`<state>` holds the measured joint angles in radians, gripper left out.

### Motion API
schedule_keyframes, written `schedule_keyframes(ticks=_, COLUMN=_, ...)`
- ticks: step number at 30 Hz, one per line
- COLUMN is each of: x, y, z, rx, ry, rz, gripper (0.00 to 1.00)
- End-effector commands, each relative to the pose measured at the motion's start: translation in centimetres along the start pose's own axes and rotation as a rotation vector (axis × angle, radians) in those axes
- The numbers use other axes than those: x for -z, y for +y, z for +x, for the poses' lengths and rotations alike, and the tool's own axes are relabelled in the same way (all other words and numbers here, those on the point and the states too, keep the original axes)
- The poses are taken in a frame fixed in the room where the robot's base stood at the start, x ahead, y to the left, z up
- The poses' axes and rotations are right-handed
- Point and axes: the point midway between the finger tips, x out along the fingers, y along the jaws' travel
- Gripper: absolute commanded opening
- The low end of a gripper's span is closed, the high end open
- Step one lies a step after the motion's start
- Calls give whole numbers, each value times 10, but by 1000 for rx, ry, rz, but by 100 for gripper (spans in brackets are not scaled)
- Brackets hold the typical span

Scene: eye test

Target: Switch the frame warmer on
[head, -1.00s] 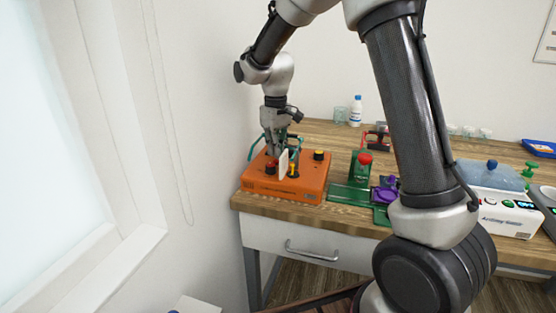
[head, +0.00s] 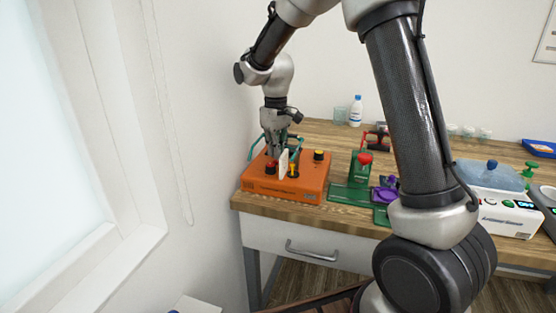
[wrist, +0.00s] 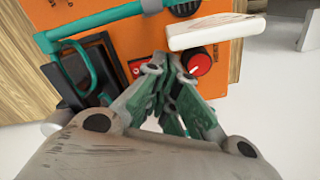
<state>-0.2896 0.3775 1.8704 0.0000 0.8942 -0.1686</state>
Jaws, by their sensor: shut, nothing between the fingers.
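An orange box (head: 286,187) with teal handles stands at the table's left end; it looks like the frame warmer, but its lettering is too small to read. A red knob (head: 271,167) and a white plate (head: 284,165) are on it. In the wrist view the box's red knob (wrist: 198,64) has a white line on its face. A small red part (wrist: 136,70), perhaps a switch, is partly hidden by a finger. My gripper (head: 275,156) is shut and empty, pointing down close over the box. Its fingertips (wrist: 170,72) lie between the two red parts; contact cannot be told.
A yellow part (head: 293,171) and a dark knob (head: 319,155) are also on the box. A green stand with a red top (head: 361,170) is to the right, with a purple item (head: 385,191) beside it. A white bottle (head: 355,111) stands behind. The wall is close on the left.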

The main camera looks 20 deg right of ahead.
Motion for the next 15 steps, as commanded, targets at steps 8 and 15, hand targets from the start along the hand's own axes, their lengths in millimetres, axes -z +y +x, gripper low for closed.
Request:
schedule_keyframes(ticks=8, x=0, y=0, z=4, rx=0, ry=0, rz=0, gripper=0)
schedule_keyframes(ticks=15, x=0, y=0, z=8, rx=0, ry=1, rz=0, gripper=0)
